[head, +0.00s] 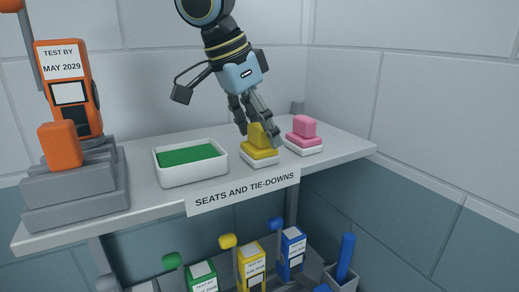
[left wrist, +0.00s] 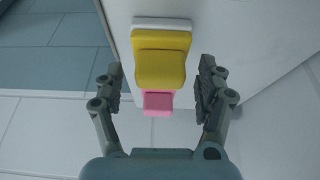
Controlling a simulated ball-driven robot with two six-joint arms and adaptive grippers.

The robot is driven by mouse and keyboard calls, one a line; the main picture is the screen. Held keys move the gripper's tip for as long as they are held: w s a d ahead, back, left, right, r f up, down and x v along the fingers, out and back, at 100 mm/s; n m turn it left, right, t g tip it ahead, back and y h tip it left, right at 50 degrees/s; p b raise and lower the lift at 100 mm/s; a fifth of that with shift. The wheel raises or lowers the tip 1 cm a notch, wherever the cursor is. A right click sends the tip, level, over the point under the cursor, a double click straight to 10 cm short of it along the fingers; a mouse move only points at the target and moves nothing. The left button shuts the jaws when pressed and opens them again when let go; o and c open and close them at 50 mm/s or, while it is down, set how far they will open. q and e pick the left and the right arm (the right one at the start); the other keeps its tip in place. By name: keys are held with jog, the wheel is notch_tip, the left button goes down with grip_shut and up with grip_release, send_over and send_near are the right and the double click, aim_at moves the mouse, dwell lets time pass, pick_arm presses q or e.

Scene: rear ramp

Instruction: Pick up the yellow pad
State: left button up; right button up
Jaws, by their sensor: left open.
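The yellow pad (head: 257,136) is a block on a wider yellow base, seated on a white holder (head: 264,162) on the shelf. It also shows in the left wrist view (left wrist: 160,65), upper middle. My left gripper (head: 258,128) is open, coming down from above, with its fingers at the yellow pad in the head view. In the left wrist view its fingers (left wrist: 162,85) stand apart on either side of the pad, with gaps visible on both sides. One finger partly covers the pad in the head view. My right gripper is not in view.
A pink pad (head: 304,127) stands close to the right of the yellow one. A white tray with a green inside (head: 222,173) is to the left. An orange tester (head: 68,90) stands on a grey stepped block (head: 75,195). Coloured devices sit below the shelf (head: 340,149).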

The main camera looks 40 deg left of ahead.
aim_at(259, 125)
pick_arm(q)
jog(key=shift+s, duration=0.1)
jog(key=shift+c, duration=0.3)
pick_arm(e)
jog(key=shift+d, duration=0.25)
pick_arm(q)
jog(key=c, duration=1.2)
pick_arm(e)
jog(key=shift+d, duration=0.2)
pick_arm(q)
jog(key=shift+r, duration=0.15)
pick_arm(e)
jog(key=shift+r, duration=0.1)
pick_arm(q)
notch_tip(259, 125, up, 10)
jog(key=shift+f+p, duration=0.1)
jog(key=shift+p, duration=1.1)
jog(key=o, duration=0.6)
jog(key=c, duration=0.4)
jog(key=shift+c, duration=0.3)
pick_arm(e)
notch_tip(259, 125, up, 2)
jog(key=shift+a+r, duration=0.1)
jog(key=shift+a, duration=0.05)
